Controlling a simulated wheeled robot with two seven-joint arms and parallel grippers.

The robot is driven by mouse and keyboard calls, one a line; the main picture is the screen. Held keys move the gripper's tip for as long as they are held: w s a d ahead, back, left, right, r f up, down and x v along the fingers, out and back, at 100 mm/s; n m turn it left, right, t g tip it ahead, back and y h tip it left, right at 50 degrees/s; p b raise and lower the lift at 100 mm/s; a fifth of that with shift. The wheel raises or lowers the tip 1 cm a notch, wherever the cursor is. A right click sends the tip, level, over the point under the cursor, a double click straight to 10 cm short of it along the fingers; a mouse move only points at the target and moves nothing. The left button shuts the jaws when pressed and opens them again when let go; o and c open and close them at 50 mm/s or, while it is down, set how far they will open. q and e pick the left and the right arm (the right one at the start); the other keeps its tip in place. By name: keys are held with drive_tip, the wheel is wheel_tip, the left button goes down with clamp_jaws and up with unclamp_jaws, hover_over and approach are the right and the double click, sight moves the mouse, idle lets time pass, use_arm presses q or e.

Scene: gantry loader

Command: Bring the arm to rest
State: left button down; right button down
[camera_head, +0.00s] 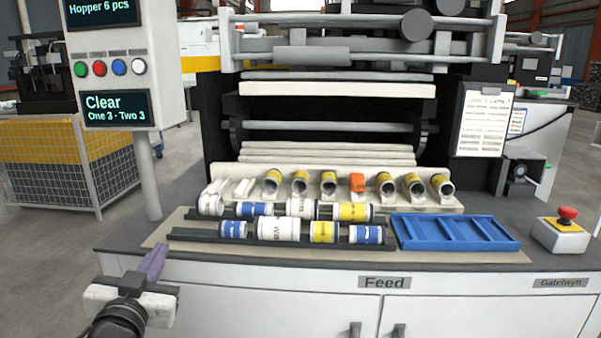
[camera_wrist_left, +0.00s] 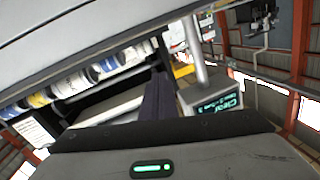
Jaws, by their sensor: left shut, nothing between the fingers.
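My left gripper (camera_head: 153,262) is at the lower left of the head view, in front of the left end of the bench. Its dark fingers are shut with nothing between them, and they stand apart from the cylinders. In the left wrist view the shut fingers (camera_wrist_left: 158,98) point toward the machine, near the display post. My right gripper is in neither view.
Two black racks (camera_head: 205,237) hold several blue, white and yellow cylinders. Behind them a light stepped rack (camera_head: 455,208) holds several yellow-banded cylinders and an orange piece. A blue tray (camera_head: 452,216) and red button (camera_head: 567,213) are right; the display post (camera_head: 148,175) is left.

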use_arm(q)
drive_tip(key=s+d+f+g+h+p, duration=0.1)
drive_tip(key=s+d+f, duration=0.15)
drive_tip(key=f, duration=0.35)
drive_tip(key=s+d+f+m+g+h, duration=0.1)
drive_tip(key=s+f+g, duration=0.1)
drive_tip(key=s+f, duration=0.3)
drive_tip(key=s+d+f+g+h+p, duration=0.1)
drive_tip(key=s+d+f, duration=0.1)
drive_tip(key=f, duration=0.5)
drive_tip(key=s+d+f+g+p, duration=0.1)
drive_tip(key=s+d+f+g, duration=0.1)
drive_tip(key=s+f, duration=0.5)
drive_tip(key=s+d+f+g+h+p, duration=0.1)
drive_tip(key=s+d+f+g, duration=0.2)
drive_tip(key=s+f, duration=0.4)
drive_tip(key=s, duration=0.7)
drive_tip(key=shift+d+f, duration=0.3)
